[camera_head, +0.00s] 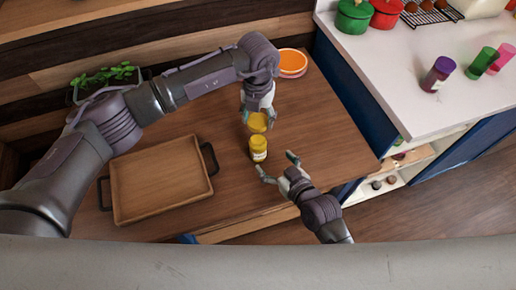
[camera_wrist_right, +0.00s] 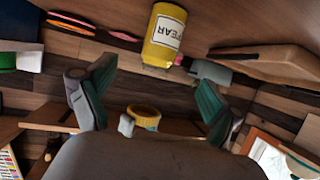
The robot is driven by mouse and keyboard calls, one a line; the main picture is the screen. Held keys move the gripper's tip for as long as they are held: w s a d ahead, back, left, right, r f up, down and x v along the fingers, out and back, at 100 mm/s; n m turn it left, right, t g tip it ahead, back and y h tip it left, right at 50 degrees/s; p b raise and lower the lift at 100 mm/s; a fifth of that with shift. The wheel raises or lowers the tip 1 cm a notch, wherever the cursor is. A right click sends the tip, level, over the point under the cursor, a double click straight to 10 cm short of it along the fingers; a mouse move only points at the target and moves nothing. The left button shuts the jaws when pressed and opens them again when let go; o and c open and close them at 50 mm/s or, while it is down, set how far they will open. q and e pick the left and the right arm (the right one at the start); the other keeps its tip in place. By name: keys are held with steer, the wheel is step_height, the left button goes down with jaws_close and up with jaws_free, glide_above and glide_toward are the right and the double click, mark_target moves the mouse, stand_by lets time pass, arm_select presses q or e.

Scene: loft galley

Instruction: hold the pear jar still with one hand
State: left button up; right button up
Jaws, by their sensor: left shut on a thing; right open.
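The pear jar (camera_head: 258,150) is a yellow jar with a white label and stands upright on the wooden counter. In the right wrist view, which is upside down, the jar (camera_wrist_right: 165,35) shows the word PEAR. My left gripper (camera_head: 257,117) is shut on a round yellow piece (camera_head: 257,123) that looks like a lid, just behind the jar in the head view. This piece shows as a yellow ring (camera_wrist_right: 145,116) in the wrist view, apart from the jar. My right gripper (camera_head: 278,167) is open and empty, in front and right of the jar, its fingers not touching it.
A wooden tray (camera_head: 160,178) with dark handles lies left of the jar. Orange plates (camera_head: 292,63) are at the back, and a planter of greens (camera_head: 103,80) stands at the back left. A white counter (camera_head: 400,80) with pots and cups is at the right. Bare counter lies right of the jar.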

mark_target(258, 145)
steer(key=x, duration=1.1)
jaws_close()
arm_select(q)
steer(key=shift+f, duration=2.5)
arm_select(e)
steer(key=shift+d, duration=0.1)
